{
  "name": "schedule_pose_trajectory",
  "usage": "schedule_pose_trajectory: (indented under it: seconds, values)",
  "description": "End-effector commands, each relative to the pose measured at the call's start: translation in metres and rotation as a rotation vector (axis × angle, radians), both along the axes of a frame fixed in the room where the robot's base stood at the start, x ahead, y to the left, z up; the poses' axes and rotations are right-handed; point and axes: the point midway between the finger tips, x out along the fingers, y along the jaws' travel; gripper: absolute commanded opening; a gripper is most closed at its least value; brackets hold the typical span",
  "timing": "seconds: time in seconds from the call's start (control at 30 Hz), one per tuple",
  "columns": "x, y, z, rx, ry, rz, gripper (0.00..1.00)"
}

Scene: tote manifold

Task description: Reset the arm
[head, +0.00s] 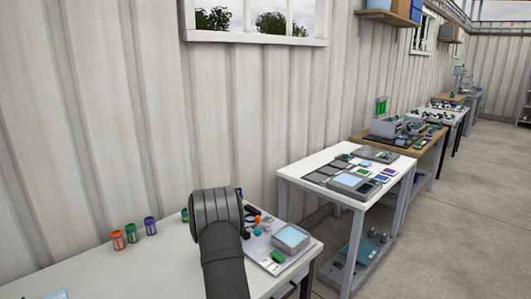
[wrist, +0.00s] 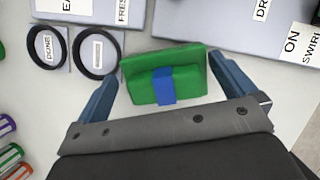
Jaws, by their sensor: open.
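My gripper (wrist: 164,70) is open in the wrist view, with its two blue fingers apart. A green block (wrist: 190,80) with a blue piece (wrist: 163,86) on its face lies between the fingers in the picture. Gaps show on both sides of it, and I cannot tell its height relative to the fingertips. In the head view my dark arm reaches over the near white table (head: 110,270), and its links hide the gripper.
Two black rings (wrist: 97,53) lie left of the block, and labelled grey panels (wrist: 225,25) lie beyond it. In the head view, orange (head: 117,240) and purple (head: 150,226) jars stand left of my arm. A grey tray (head: 291,237) is on the right. More tables stand beyond.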

Motion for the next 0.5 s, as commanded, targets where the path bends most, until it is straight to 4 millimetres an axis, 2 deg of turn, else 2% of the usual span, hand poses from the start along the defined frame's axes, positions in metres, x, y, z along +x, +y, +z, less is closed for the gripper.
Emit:
schedule_pose_trajectory:
  seconds: [0.1,0.27,0.5]
  values:
    - [0.001,0.001,0.026,0.001,-0.006,0.001,1.0]
    - [0.0,0.0,0.057,0.001,-0.004,0.0,1.0]
    - [-0.015,-0.043,0.081,-0.001,-0.001,-0.002,1.0]
